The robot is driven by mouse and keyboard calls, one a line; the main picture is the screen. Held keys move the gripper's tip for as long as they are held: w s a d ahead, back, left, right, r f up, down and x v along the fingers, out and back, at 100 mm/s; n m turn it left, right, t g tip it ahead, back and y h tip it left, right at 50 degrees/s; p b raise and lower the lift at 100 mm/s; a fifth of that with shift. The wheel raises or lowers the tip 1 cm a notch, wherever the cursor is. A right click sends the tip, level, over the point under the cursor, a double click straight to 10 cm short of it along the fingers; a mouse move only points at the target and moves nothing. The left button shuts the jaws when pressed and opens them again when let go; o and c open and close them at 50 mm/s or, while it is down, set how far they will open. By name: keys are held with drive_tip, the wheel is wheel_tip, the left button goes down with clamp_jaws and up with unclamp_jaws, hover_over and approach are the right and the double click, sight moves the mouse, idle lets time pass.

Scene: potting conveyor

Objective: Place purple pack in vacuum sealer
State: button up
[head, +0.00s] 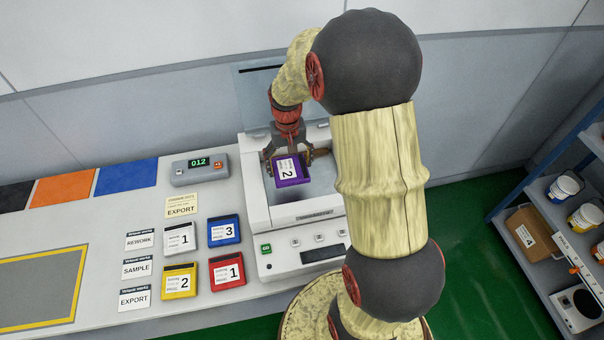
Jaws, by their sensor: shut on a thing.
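The purple pack (292,173) has a white label with a 2 and hangs tilted in my gripper (290,160). My gripper is shut on it, with a finger at each side. The vacuum sealer (262,222) is a white machine with its lid (256,84) raised at the back. The pack is over the sealer's open chamber (322,196); I cannot tell whether it touches the chamber floor. My arm hides the right part of the sealer.
White (180,239), blue (224,230), yellow (179,281) and red (227,270) packs lie left of the sealer, beside REWORK, SAMPLE and EXPORT cards. A display box (200,169) reads 012. A shelf (540,262) with buckets and a carton stands at right.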

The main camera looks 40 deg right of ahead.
sight(302, 168)
drive_tip(key=d+f, duration=0.4)
drive_tip(key=f, duration=0.1)
drive_tip(key=shift+d+f, duration=0.25)
drive_tip(key=shift+d, duration=0.15)
drive_tip(key=shift+d+f+b, duration=0.2)
drive_tip(key=shift+f+b, duration=0.3)
drive_tip(key=shift+f, duration=1.25)
drive_tip(key=shift+f, duration=0.2)
drive_tip(key=o, duration=1.3)
